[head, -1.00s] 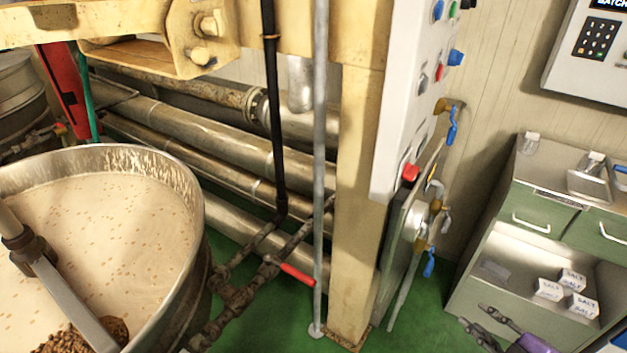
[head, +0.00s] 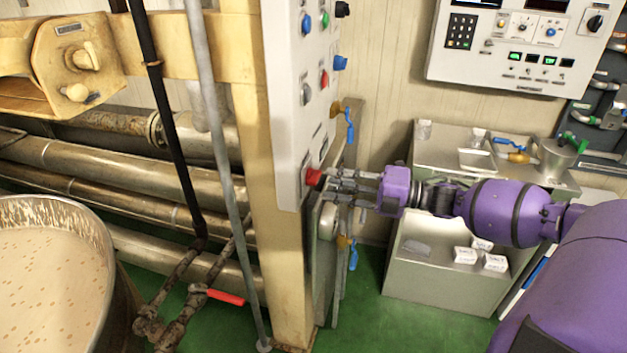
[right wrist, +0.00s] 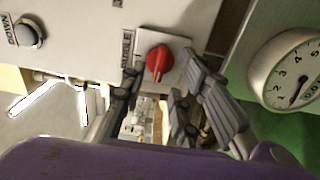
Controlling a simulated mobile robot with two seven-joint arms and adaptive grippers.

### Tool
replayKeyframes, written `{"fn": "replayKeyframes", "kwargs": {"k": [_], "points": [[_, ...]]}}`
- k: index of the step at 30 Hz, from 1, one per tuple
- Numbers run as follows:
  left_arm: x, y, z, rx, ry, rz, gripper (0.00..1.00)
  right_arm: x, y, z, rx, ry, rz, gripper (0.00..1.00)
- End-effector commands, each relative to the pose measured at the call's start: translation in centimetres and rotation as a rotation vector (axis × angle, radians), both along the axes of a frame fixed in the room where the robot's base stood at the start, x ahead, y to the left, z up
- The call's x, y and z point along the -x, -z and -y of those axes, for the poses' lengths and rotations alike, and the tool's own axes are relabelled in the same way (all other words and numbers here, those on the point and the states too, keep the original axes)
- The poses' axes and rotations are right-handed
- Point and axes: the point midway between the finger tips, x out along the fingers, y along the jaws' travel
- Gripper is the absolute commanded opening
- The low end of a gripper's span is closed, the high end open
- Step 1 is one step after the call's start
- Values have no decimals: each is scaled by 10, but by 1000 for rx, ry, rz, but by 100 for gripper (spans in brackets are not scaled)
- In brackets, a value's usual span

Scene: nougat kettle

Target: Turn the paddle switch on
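The paddle switch is a red rotary knob (right wrist: 158,62) on a pale square plate, with a partly covered label reading like "PADDLE" beside it in the right wrist view. Its raised grip runs nearly upright there, tilted slightly. In the head view the red knob (head: 314,177) sits low on the white control panel (head: 285,120). My right gripper (head: 334,179) reaches it from the right. In the right wrist view its fingers (right wrist: 164,72) are spread, one on each side of the knob, with gaps between; contact cannot be seen. My left gripper is not in view.
A "DOWN" button (right wrist: 30,33) and a dial gauge (right wrist: 288,75) flank the knob in the right wrist view. Blue-handled valves (head: 350,125) stand right of the panel. A yellow post (head: 275,250) and the kettle (head: 60,206) are to the left; a steel cabinet (head: 440,285) stands right.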

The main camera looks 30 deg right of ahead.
Motion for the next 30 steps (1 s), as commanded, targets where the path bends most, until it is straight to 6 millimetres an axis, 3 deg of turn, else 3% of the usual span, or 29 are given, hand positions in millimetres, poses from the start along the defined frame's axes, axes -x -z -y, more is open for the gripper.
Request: {"fn": "replayKeyframes", "kwargs": {"k": [7,18,25,30], "points": [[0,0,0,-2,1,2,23,-25,-1,-21,-2,0,1,29],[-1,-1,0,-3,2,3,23,-30,0,-25,-1,2,-2,29],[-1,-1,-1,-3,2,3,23,-30,0,-25,-1,1,-2,0],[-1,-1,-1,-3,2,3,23,-30,0,-25,-1,1,-2,0]]}}
